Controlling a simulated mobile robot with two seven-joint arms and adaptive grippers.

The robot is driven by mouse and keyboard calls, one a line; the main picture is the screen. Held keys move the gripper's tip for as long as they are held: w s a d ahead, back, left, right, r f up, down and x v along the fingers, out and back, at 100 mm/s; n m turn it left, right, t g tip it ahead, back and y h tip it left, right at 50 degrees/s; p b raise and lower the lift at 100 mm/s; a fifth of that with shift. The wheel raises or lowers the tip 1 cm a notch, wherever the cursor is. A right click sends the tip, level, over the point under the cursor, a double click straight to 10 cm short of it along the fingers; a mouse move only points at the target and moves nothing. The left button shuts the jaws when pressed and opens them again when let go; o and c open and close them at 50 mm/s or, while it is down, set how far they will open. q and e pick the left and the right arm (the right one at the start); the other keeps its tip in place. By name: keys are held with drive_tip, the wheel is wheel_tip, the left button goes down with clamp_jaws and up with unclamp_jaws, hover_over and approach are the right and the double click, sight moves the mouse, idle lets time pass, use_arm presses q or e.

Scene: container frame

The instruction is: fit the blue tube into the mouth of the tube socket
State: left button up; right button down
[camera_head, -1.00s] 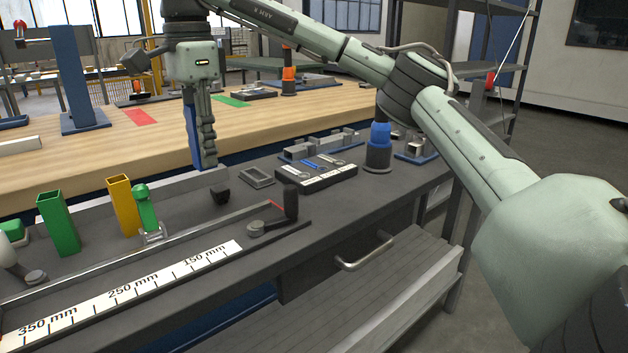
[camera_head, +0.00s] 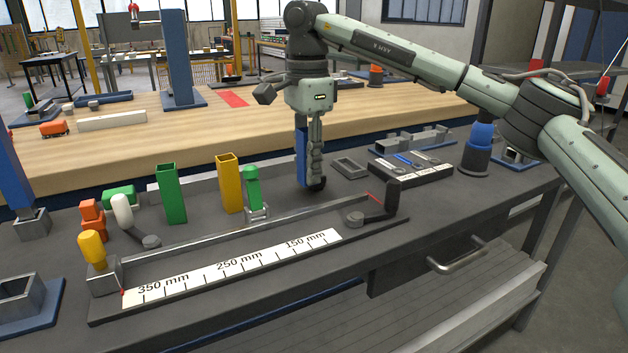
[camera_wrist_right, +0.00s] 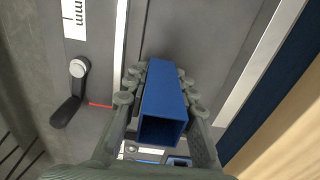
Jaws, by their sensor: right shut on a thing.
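The blue tube (camera_head: 302,150) is a square hollow tube. It hangs upright in my right gripper (camera_head: 315,175), above the dark bench behind the ruler fixture. In the right wrist view the tube (camera_wrist_right: 163,95) lies between both fingers, its open end towards the camera. A grey square open-topped socket (camera_head: 18,290) on a blue base stands at the lower left edge, partly cut off, far left of the tube. Its mouth looks empty. A smaller grey socket (camera_head: 32,222) at the left edge has a blue post in it. My left gripper is out of view.
A ruler fixture (camera_head: 240,262) with a metal rail lies along the bench front. Green (camera_head: 172,193) and yellow (camera_head: 229,185) tubes stand behind it. A low grey frame (camera_head: 350,168) and a tool tray (camera_head: 410,167) are right of the gripper. Orange and white pieces crowd the left.

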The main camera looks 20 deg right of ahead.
sight(308, 200)
wheel_tip(308, 200, down, 3)
drive_tip(key=shift+f, duration=0.2)
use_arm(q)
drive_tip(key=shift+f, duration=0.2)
use_arm(e)
drive_tip(key=shift+f, duration=0.15)
drive_tip(key=c, duration=1.3)
unclamp_jaws()
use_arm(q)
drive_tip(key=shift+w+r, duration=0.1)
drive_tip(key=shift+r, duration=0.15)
use_arm(e)
drive_tip(key=shift+o, duration=0.2)
